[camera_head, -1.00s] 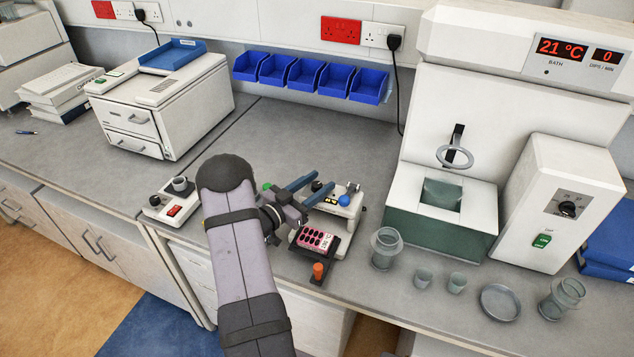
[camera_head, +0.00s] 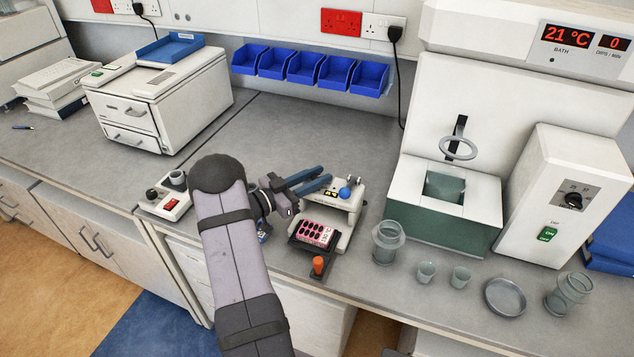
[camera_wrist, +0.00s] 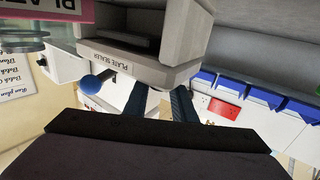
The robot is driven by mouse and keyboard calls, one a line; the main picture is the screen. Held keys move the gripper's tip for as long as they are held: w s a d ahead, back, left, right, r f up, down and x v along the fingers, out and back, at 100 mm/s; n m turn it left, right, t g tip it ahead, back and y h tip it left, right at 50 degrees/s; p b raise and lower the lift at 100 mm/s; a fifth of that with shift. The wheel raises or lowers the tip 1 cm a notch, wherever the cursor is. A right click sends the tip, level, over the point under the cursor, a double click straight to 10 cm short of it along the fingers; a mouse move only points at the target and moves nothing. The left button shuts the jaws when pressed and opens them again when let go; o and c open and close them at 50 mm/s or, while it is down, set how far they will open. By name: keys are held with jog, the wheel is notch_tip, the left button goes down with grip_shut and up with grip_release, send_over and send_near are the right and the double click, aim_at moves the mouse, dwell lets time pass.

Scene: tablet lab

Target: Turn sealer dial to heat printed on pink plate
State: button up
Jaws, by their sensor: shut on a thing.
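The plate sealer (camera_head: 345,205) is a small white machine with a blue ball on its lever, right of my gripper (camera_head: 325,178). Its front lettering reads upside down in the wrist view (camera_wrist: 122,62). My two blue fingers are close together at the sealer's left top, shut on the sealer dial, which they hide. The dial's setting cannot be seen. In the wrist view, my gripper (camera_wrist: 160,92) reaches towards the sealer. The pink plate (camera_head: 316,233) with dark wells lies on the dark tray in front of the sealer. Its print is too small to read.
An orange-capped post (camera_head: 318,265) stands in front of the tray. A small device with a red switch (camera_head: 171,204) is at the left. Glass vessels (camera_head: 388,243) and the bath unit (camera_head: 442,215) are at the right. Blue bins (camera_head: 305,74) hang behind.

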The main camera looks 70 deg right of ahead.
jog(key=m+g+y+b, duration=0.1)
jog(key=b, duration=0.1)
jog(key=m+g+y+b, duration=0.3)
jog(key=g+y+b, duration=0.1)
jog(key=shift+f+m+b, duration=0.3)
jog(key=shift+b, duration=0.1)
jog(key=shift+r+m+g+y+b, duration=0.1)
jog(key=shift+m+g+y+b, duration=0.45)
jog(key=shift+y+b, duration=0.3)
jog(key=shift+m+y+b, duration=0.25)
jog(key=shift+b, duration=0.3)
jog(key=shift+r+m+g+y+b, duration=0.2)
jog(key=shift+m+g+y+b, duration=0.2)
jog(key=shift+y+b, duration=0.1)
jog(key=o, duration=1.1)
jog(key=shift+c, duration=0.2)
jog(key=shift+r+b, duration=0.55)
jog(key=shift+r, duration=4.5)
